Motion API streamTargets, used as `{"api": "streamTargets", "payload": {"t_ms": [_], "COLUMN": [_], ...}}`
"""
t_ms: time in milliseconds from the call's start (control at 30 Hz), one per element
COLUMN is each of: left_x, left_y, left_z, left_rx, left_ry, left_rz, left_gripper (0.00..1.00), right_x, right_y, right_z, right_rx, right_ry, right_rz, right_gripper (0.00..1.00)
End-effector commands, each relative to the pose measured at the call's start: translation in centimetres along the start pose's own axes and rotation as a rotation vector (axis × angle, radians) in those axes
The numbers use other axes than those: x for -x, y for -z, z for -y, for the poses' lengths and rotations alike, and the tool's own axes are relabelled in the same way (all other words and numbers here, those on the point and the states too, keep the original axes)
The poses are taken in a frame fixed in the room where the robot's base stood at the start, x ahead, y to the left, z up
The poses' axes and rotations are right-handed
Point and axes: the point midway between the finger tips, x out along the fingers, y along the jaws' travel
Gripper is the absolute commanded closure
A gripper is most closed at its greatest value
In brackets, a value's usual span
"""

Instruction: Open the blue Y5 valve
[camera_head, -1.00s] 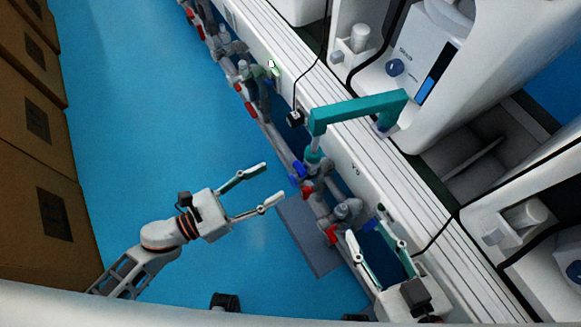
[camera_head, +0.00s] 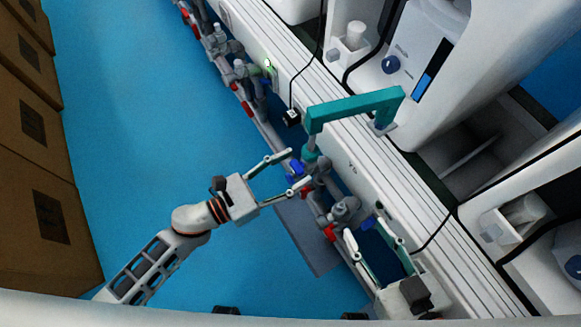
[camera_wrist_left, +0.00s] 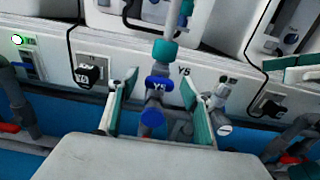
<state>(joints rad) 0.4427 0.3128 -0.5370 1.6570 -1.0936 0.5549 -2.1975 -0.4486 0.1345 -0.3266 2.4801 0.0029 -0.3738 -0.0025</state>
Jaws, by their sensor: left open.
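The blue Y5 valve (camera_head: 295,168) sits on the pipe run along the white bench front.
More grey pipes with red handles (camera_head: 330,232) run along the bench. A black plug (camera_wrist_left: 90,73) and cable are left of the valve. Brown boxes (camera_head: 35,120) line the far left; blue floor is clear between.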

Motion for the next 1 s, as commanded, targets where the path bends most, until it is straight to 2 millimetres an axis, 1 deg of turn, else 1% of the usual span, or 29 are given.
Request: {"api": "streamTargets", "payload": {"t_ms": [67,100,167,200,233,267,467,667,1000], "left_x": [0.01,0.02,0.02,0.03,0.03,0.03,0.04,0.04,0.01], "left_y": [0.01,0.02,0.02,0.02,0.02,0.02,0.01,-0.03,-0.1], "left_z": [0.01,0.01,0.02,0.02,0.02,0.02,0.01,-0.04,-0.15], "left_rx": [0.0,0.001,0.001,0.001,0.001,0.001,0.006,0.06,0.29], "left_ry": [0.0,0.0,0.0,0.0,0.0,0.0,0.0,0.0,0.0], "left_rz": [0.0,0.0,0.0,0.0,0.0,0.0,0.0,0.0,0.001], "left_gripper": [0.51,0.54,0.7,0.8,0.88,0.9,0.9,0.9,0.9], "right_x": [0.01,0.01,0.01,0.01,0.01,0.01,0.02,0.03,0.11], "right_y": [-0.02,-0.02,-0.03,-0.03,-0.03,-0.03,-0.01,0.16,0.08], "right_z": [0.0,0.0,0.0,0.0,0.0,0.0,0.01,-0.02,-0.33], "right_rx": [0.0,0.0,0.0,0.0,0.0,0.0,0.0,0.001,0.016], "right_ry": [0.0,0.0,0.0,0.0,0.0,0.0,0.0,0.0,-0.006], "right_rz": [0.0,0.001,0.001,0.001,0.001,0.001,0.0,-0.002,0.004], "right_gripper": [0.6,0.6,0.6,0.6,0.6,0.6,0.6,0.6,0.6]}}
